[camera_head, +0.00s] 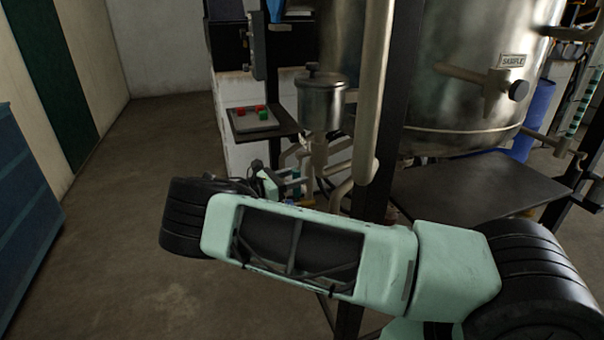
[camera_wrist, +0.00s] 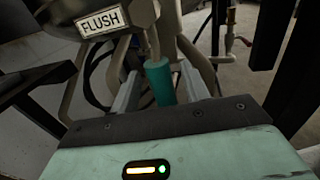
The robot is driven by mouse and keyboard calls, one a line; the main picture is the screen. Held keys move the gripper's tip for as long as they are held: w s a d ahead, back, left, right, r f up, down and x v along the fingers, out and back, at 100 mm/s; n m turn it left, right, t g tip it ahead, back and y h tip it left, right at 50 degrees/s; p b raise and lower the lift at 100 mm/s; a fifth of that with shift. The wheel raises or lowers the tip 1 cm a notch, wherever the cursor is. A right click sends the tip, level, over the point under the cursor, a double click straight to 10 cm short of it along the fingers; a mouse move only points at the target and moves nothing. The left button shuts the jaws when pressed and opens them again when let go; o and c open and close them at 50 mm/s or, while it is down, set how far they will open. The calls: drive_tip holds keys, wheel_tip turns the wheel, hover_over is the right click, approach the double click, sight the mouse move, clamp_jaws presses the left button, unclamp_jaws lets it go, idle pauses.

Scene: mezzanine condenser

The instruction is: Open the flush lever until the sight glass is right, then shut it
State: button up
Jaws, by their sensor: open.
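The FLUSH label (camera_wrist: 103,20) shows at the top left of the wrist view, on a dark rounded body. Below it the flush lever's teal grip (camera_wrist: 159,82) hangs from a pale metal stem. My gripper (camera_wrist: 160,90) is open, with one finger on each side of the teal grip; whether either finger touches it I cannot tell. In the head view my gripper (camera_head: 292,178) is beneath a small lidded steel pot (camera_head: 322,103), partly hidden by my arm. A tube with green and white bands (camera_head: 580,106) stands at the far right; I cannot tell if it is the sight glass.
A large steel tank (camera_head: 450,90) with a SAMPLE plate (camera_head: 512,60) fills the upper right. A dark post (camera_head: 398,95) and a thick pale pipe (camera_head: 373,95) stand close to my arm. A shelf holds a button box (camera_head: 252,119). The floor (camera_head: 150,150) at left is clear.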

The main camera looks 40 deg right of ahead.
drive_tip(key=shift+s+d, duration=0.15)
drive_tip(key=shift+d, duration=1.25)
clamp_jaws()
drive_tip(key=shift+s+r+p, duration=0.1)
drive_tip(key=shift+p, duration=0.3)
drive_tip(key=s+a+r+n+g+y+p, duration=0.2)
drive_tip(key=s+r+n+p, duration=0.4)
drive_tip(key=n+p, duration=0.7)
drive_tip(key=shift+s+n+g+y, duration=0.3)
drive_tip(key=shift+n+g+y, duration=0.1)
drive_tip(key=shift+n, duration=1)
drive_tip(key=shift+r, duration=0.15)
